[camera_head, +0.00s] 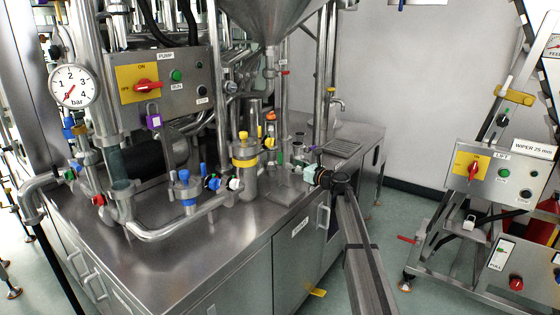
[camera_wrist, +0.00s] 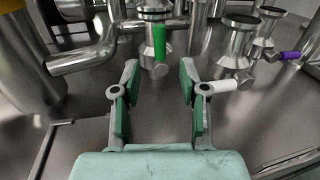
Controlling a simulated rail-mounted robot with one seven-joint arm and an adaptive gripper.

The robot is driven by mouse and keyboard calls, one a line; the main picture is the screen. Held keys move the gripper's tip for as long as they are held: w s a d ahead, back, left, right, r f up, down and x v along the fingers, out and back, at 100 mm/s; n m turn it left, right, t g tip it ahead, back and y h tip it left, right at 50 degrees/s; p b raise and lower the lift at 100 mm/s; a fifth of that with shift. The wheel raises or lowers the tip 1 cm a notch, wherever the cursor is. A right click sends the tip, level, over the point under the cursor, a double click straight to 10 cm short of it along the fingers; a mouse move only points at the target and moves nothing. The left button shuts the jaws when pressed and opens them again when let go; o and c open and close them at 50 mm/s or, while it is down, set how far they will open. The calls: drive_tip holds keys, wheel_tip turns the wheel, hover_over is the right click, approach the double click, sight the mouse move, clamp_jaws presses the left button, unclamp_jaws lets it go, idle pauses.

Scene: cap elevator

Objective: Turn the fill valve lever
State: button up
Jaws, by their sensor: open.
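In the wrist view my gripper (camera_wrist: 158,78) is open, with its green-padded fingers apart and nothing between them. A green lever (camera_wrist: 163,40) hangs down from a metal valve just ahead, roughly between the fingertips and apart from them. A white lever (camera_wrist: 223,85) sits on another valve close to the right finger. A purple lever (camera_wrist: 289,56) is farther right. No label shows which one is the fill valve lever. In the head view my gripper (camera_head: 313,175) is over the right part of the steel bench (camera_head: 215,262), near small metal fittings; its fingers are too small there to judge.
A pump control box (camera_head: 160,84) and a pressure gauge (camera_head: 73,86) stand at the left. Pipes and valves with coloured handles crowd the bench, with a hopper (camera_head: 265,15) above. A lift control box (camera_head: 496,175) is on the right. The bench's front left top is clear.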

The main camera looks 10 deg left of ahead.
sight(280, 165)
drive_tip(key=x, duration=0.9)
drive_tip(key=shift+b, duration=0.3)
clamp_jaws()
